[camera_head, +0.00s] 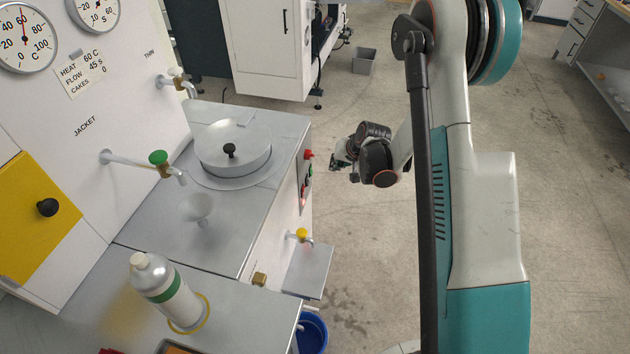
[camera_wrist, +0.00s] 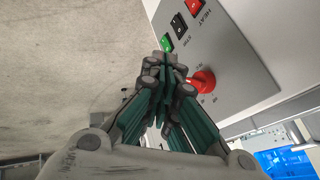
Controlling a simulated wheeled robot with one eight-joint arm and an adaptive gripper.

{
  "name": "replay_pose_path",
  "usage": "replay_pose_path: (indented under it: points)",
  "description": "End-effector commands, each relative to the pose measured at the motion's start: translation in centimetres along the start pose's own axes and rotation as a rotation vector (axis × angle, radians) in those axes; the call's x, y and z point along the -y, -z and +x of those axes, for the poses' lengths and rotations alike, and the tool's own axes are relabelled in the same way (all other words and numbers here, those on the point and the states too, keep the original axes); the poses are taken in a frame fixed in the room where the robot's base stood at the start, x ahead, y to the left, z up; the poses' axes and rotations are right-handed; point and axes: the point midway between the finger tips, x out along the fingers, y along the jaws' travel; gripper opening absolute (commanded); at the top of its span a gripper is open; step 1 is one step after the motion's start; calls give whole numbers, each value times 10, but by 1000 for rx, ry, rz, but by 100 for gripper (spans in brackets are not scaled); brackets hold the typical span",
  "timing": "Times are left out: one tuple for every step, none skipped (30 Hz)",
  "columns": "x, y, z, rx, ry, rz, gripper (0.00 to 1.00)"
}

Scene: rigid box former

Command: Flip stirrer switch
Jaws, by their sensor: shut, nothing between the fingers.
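In the wrist view a grey control panel (camera_wrist: 228,60) carries a row of small switches: a green one (camera_wrist: 167,43), a black one (camera_wrist: 178,22) and a red one (camera_wrist: 194,5). Small labels beside them read HEAT and what looks like STIR; I cannot tell for certain which switch the STIR label marks. My gripper (camera_wrist: 165,62) is shut and empty, its fingertips beside the green switch; whether they touch is unclear. In the head view my gripper (camera_head: 335,163) is just right of the panel (camera_head: 306,178) on the machine's side.
A red knob (camera_wrist: 202,80) sits on the panel close to my fingers. The floor to the right is open.

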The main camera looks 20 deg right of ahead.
Motion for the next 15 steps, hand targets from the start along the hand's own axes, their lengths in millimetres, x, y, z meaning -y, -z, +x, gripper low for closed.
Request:
replay_pose_path:
  points:
    - [-7, -4, 13, 1, 3, 9, 0]
    - [-10, -6, 19, 2, 6, 13, 0]
    - [-14, -8, 26, 3, 8, 19, 0]
    - [-17, -10, 30, 3, 10, 23, 0]
    - [-19, -12, 35, 4, 12, 26, 0]
    - [-22, -14, 39, 4, 13, 29, 0]
    - [-24, -15, 42, 5, 14, 32, 0]
    - [-25, -16, 45, 5, 15, 33, 0]
    - [-26, -17, 47, 5, 16, 35, 0]
    - [-27, -18, 48, 6, 17, 36, 0]
    - [-28, -18, 49, 6, 17, 37, 0]
    - [-28, -19, 50, 6, 18, 38, 0]
    - [-28, -19, 51, 6, 18, 38, 0]
    - [-28, -19, 51, 6, 18, 38, 0]
    - [-28, -19, 51, 6, 18, 38, 0]
